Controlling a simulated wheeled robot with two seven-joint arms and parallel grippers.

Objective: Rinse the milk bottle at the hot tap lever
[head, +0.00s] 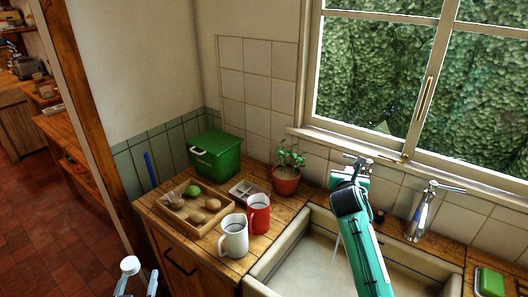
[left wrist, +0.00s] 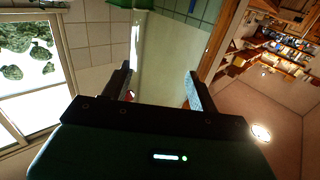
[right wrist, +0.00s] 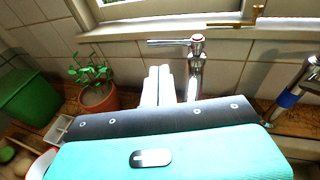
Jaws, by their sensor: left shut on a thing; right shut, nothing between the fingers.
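The milk bottle (head: 130,266), with a white cap, shows at the lower left edge of the head view. My left gripper (head: 138,284) is shut on it, in front of the counter; the bottle's lower part is out of frame. I cannot clearly make the bottle out in the left wrist view. The hot tap (right wrist: 194,65) has a red mark on top and a lever (right wrist: 168,42) pointing left. My right gripper (right wrist: 158,85) is shut and empty just left of the tap body; I cannot tell if they touch. A thin pale streak, apparently water, drops into the sink (head: 300,270).
A blue-ringed tap (right wrist: 290,97) stands to the right. A potted plant (head: 286,180), red mug (head: 259,214), white mug (head: 233,238), tray (head: 184,222) and green bin (head: 216,155) crowd the counter left of the sink.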

